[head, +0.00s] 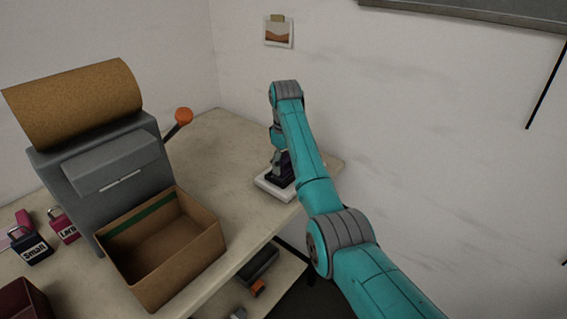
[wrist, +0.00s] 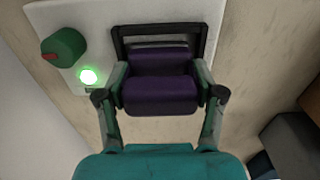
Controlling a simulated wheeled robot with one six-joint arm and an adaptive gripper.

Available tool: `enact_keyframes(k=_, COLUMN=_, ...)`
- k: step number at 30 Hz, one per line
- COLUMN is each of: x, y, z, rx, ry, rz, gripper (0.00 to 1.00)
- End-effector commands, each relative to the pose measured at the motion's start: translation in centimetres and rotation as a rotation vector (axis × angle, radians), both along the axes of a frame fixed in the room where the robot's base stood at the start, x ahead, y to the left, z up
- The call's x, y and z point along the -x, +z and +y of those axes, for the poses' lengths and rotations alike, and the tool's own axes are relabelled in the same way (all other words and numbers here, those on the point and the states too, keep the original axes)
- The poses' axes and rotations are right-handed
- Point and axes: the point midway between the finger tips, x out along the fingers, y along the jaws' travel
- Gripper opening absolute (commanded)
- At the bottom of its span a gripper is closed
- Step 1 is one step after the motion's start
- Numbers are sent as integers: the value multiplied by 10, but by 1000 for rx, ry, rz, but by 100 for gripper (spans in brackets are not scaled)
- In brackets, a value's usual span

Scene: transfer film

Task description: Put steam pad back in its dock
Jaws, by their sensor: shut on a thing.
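The steam pad, a purple rounded block (wrist: 160,95), is in the middle of the wrist view. My gripper (wrist: 161,84) is shut on it, with one finger on each side. A black dock frame (wrist: 117,42) on a white base plate (wrist: 90,17) lies around and behind the pad's far end. I cannot tell whether the pad is fully seated in it. In the head view, the white base (head: 263,184) is near the table's right end, and my gripper (head: 281,163) is over it, partly hidden by my arm.
A green knob (wrist: 64,47) and a lit green lamp (wrist: 89,76) are on the base plate. A grey machine with a cork roll (head: 75,100), an orange-knobbed lever (head: 183,116), an open cardboard box (head: 200,258) and padlocks (head: 32,246) stand to the left. The tabletop between is clear.

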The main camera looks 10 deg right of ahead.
Motion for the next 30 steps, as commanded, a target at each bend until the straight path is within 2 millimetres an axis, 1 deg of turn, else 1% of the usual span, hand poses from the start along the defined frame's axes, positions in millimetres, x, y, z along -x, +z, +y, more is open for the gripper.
enact_keyframes(k=5, x=0, y=-2, z=0, rx=0, ry=0, rz=0, gripper=19)
enact_keyframes(k=6, x=0, y=-3, z=0, rx=0, ry=0, rz=0, gripper=72)
enact_keyframes(k=8, x=0, y=-2, z=0, rx=0, ry=0, rz=0, gripper=87)
enact_keyframes(k=9, x=0, y=-2, z=0, rx=0, ry=0, rz=0, gripper=92)
enact_keyframes(k=18, x=0, y=-2, z=0, rx=0, ry=0, rz=0, gripper=92)
enact_keyframes(k=21, x=0, y=2, z=1, rx=0, ry=0, rz=0, gripper=92)
enact_keyframes(k=23, x=-1, y=8, z=2, rx=0, ry=0, rz=-1, gripper=92)
enact_keyframes(k=26, x=-2, y=22, z=4, rx=0, ry=0, rz=-1, gripper=92)
enact_keyframes(k=30, x=-7, y=49, z=9, rx=0, ry=0, rz=-1, gripper=92)
